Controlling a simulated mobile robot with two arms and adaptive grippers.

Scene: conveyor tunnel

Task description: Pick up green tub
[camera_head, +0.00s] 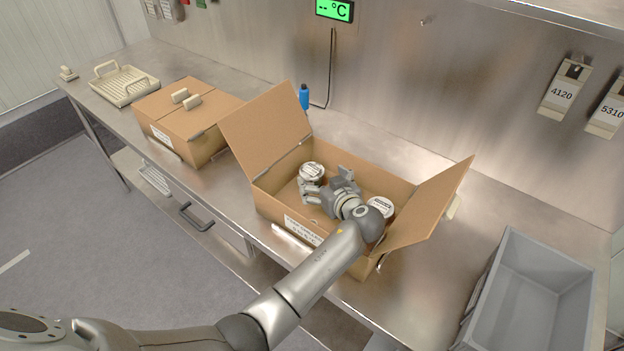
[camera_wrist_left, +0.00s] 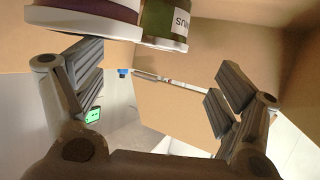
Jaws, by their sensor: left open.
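The green tub (camera_wrist_left: 166,20) shows at the top of the left wrist view, with a white label and a pale rim. It is partly hidden behind a dark purple tub (camera_wrist_left: 95,14). My left gripper (camera_head: 326,182) is open inside the open cardboard box (camera_head: 268,205), and its fingers (camera_wrist_left: 160,82) are apart and empty in the wrist view. In the head view, one white-lidded tub (camera_head: 312,171) stands just beyond the fingers, and another (camera_head: 381,206) stands by my wrist. I cannot tell from the lids which is green. My right gripper is not in view.
The box flaps (camera_head: 432,205) stand raised at both sides. A closed cardboard box (camera_head: 190,120) and a beige tray (camera_head: 124,86) are to the left. A grey crate (camera_head: 530,290) is at right. A blue bottle (camera_head: 304,97) stands behind the box.

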